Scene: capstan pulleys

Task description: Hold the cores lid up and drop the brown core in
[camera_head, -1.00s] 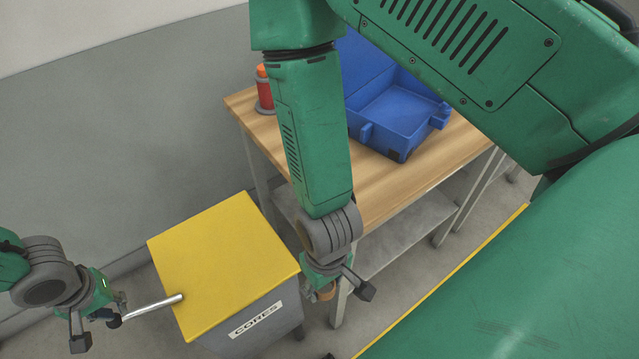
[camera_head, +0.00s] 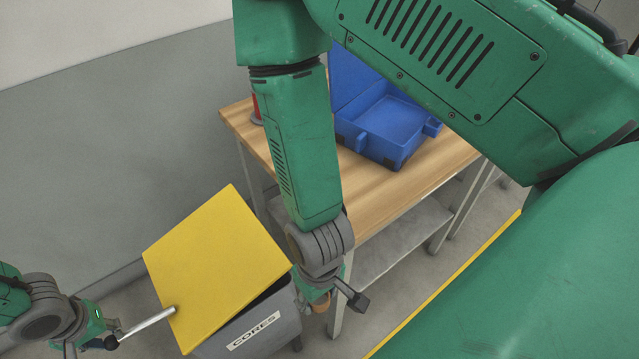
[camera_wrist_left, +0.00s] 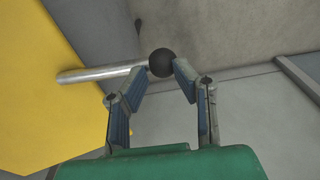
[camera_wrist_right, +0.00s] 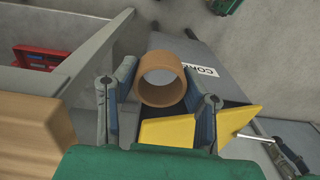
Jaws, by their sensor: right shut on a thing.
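The yellow lid (camera_head: 215,265) of the grey CORES bin (camera_head: 270,325) is tilted up slightly, with a dark gap along its right edge. A metal rod handle (camera_head: 150,325) sticks out from the lid; its black ball end (camera_wrist_left: 162,62) shows in the left wrist view. My left gripper (camera_head: 112,338) has its fingertips closed around that ball. My right gripper (camera_wrist_right: 160,100) is shut on the brown core (camera_wrist_right: 160,66), a hollow ring. In the head view the core (camera_head: 322,307) is partly hidden by the gripper, just right of the bin.
A wooden-topped workbench (camera_head: 400,195) stands behind and right of the bin, with an open blue case (camera_head: 385,125) on it. A red spool (camera_head: 256,108) is mostly hidden behind my right arm. A yellow edge (camera_head: 450,280) runs along the lower right.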

